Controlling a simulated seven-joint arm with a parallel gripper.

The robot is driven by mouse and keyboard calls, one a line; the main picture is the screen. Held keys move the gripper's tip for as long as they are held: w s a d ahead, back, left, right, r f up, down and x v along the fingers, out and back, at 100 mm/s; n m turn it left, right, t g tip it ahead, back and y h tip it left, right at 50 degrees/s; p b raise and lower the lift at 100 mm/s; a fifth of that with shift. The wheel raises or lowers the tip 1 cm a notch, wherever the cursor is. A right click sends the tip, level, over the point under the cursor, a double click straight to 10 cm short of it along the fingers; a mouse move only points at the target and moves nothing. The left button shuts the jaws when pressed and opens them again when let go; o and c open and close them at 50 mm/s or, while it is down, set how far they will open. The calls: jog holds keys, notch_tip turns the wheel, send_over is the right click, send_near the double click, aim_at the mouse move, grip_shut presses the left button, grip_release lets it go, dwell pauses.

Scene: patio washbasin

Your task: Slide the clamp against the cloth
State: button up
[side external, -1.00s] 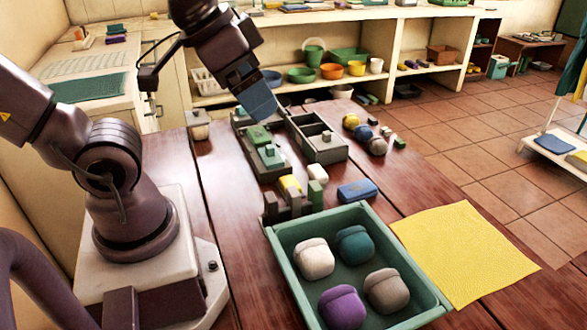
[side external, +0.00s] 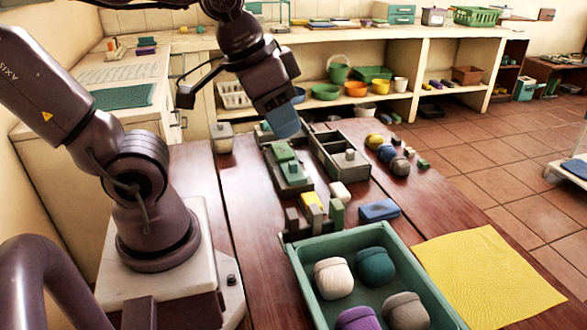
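The yellow cloth (side external: 487,275) lies flat on the wooden table at the right, beside the green tray. I cannot tell for sure which thing is the clamp. A grey-brown pronged piece (side external: 293,232) with a yellow block in or behind it stands at the tray's far left corner and may be it. It is apart from the cloth, with the tray between. My gripper (side external: 284,124) is above the far part of the table, over the grey boxes, away from the cloth. A blue part shows at its tip. Whether this is fingers or a held thing is unclear.
The green tray (side external: 437,290) holds several rounded pouches. A blue block (side external: 379,210), a white lump (side external: 340,191) and a green block (side external: 337,212) lie behind it. Grey boxes (side external: 341,158) and small balls (side external: 387,153) are farther back. Bare wood (side external: 420,190) shows between the blue block and the table's right side.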

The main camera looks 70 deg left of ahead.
jog(key=w+a+f+g, duration=0.1)
jog(key=f, duration=0.2)
jog(key=f+n+g, duration=0.1)
jog(key=f, duration=0.2)
jog(key=w+a+f, duration=0.1)
jog(key=f, duration=0.2)
jog(key=shift+w+a+g, duration=0.3)
jog(key=shift+w+g, duration=0.05)
jog(key=shift+g, duration=0.05)
grip_shut()
jog(key=w+a+f+n+y, duration=0.1)
jog(key=a+f+y, duration=0.3)
jog(key=a+f, duration=0.75)
jog(key=shift+w+a+r+m+t+y, duration=0.15)
jog(key=shift+w+a+r+t+y, duration=0.1)
jog(key=shift+w+a+t+y, duration=0.25)
jog(key=shift+w+a+r+m+t+y, duration=0.2)
jog(key=shift+w+a+t, duration=0.25)
jog(key=shift+a, duration=0.3)
jog(key=shift+w+a+r+m+t+y, duration=0.15)
jog(key=shift+w+a+r+t+y, duration=0.15)
jog(key=shift+w+a+t, duration=0.25)
jog(key=shift+s, duration=0.1)
